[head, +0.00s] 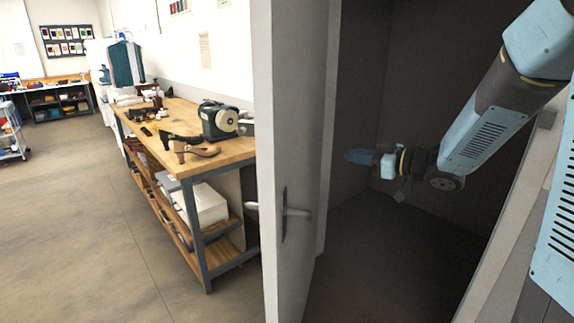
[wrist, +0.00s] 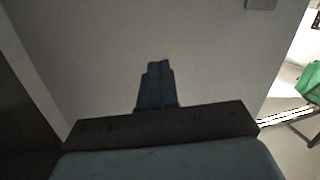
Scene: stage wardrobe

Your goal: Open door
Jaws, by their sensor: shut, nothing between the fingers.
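The white door (head: 290,120) stands ajar, seen nearly edge-on in the head view, with the dark opening to its right. Its lever handle (head: 296,212) sits at mid-height, with a lever showing on each side. My gripper (head: 350,156) is in the dark opening, right of the door and above the handle's height in the picture, pointing left. In the wrist view the fingers (wrist: 157,68) are shut and empty, facing a plain pale surface that looks like the door's face. I cannot tell whether they touch it. The handle is not in the wrist view.
The floor (head: 90,220) at the left is clear. A green item (wrist: 310,84) shows at the wrist view's right edge.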

